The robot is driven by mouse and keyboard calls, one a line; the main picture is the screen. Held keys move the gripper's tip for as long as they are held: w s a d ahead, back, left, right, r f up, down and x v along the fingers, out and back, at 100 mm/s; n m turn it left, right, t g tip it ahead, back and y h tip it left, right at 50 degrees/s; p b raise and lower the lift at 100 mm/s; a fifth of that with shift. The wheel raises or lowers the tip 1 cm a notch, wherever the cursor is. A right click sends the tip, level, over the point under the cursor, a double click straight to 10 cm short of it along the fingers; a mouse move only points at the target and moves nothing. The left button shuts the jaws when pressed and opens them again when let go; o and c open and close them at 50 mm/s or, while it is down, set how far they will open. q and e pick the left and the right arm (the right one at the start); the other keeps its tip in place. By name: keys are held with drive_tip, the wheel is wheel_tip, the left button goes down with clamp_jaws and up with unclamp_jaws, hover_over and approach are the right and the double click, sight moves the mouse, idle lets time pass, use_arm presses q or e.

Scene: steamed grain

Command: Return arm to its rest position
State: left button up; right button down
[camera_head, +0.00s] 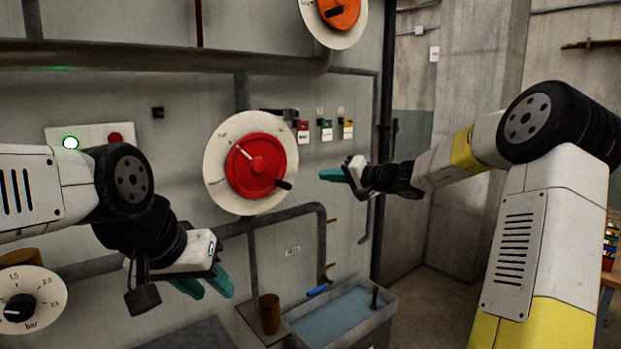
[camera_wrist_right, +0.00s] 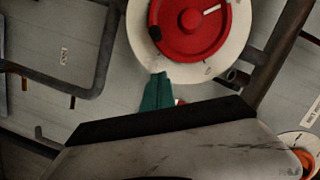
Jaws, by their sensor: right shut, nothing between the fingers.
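My right gripper (camera_head: 326,174) is held up in front of the wall panel, to the right of the large red dial (camera_head: 262,176) on its white disc. Its teal fingers are together and empty. In the right wrist view the closed teal fingers (camera_wrist_right: 158,92) appear below the red dial (camera_wrist_right: 192,22), overlapping the lower edge of its disc. My left gripper (camera_head: 216,288) hangs at the lower left, pointing down. Its two teal fingers are apart, with nothing seen between them.
An orange dial (camera_head: 339,12) is at the top. A bar gauge (camera_head: 30,303) is at the lower left. A water basin (camera_head: 345,312) and a brown cup (camera_head: 269,313) stand below. Pipes (camera_head: 290,211) run along the wall. Open floor (camera_head: 425,290) shows to the right.

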drive_tip(key=s+a+f+n+g+h, duration=0.1)
drive_tip(key=s+a+n+g+h, duration=0.15)
drive_tip(key=s, duration=0.75)
drive_tip(key=s+a+f+n+g+h, duration=0.1)
drive_tip(key=s+a+f+g, duration=0.15)
drive_tip(key=s, duration=0.75)
drive_tip(key=s+d+f+h, duration=0.1)
drive_tip(key=s+d+h, duration=0.2)
drive_tip(key=s, duration=0.7)
drive_tip(key=s+d+f+h, duration=0.2)
drive_tip(key=s+d+h, duration=0.1)
drive_tip(key=s+d, duration=0.5)
drive_tip(key=shift+s+f+m+h, duration=0.25)
drive_tip(key=shift+s+m+h, duration=0.1)
drive_tip(key=shift+s, duration=0.9)
